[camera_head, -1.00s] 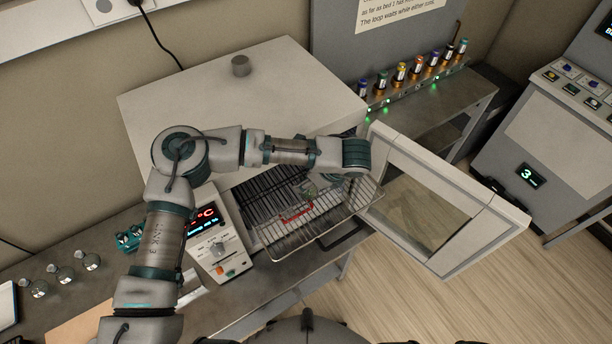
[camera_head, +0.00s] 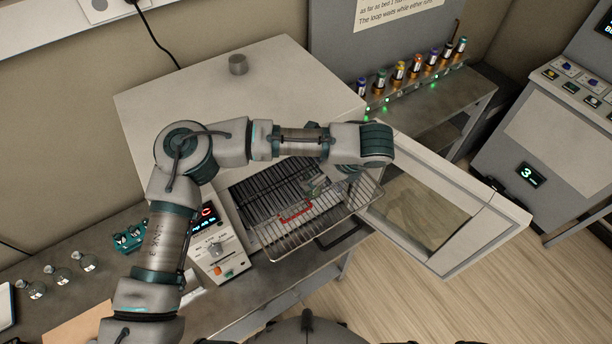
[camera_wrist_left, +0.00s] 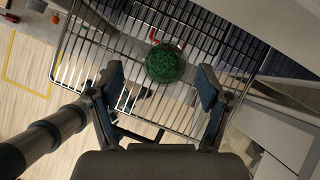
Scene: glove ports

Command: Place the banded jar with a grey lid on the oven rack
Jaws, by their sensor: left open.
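The oven rack (camera_head: 335,218) is a wire shelf pulled partly out of the open oven, with a red piece (camera_head: 296,212) on it. My left gripper (camera_wrist_left: 160,82) is open above the rack, its two fingers apart. In the wrist view a round, green, grainy thing (camera_wrist_left: 165,63) shows between and just beyond the fingertips, over the rack wires beside the red piece (camera_wrist_left: 154,37). I cannot tell whether it is the banded jar; no grey lid or band can be made out. In the head view my wrist covers much of this spot. My right gripper is not in view.
The oven door (camera_head: 440,205) stands open at the right of the rack. The oven's control box (camera_head: 215,250) is at its left. Several small coloured vials (camera_head: 400,70) stand in a row behind. Several glass flasks (camera_head: 58,273) stand on the bench at left.

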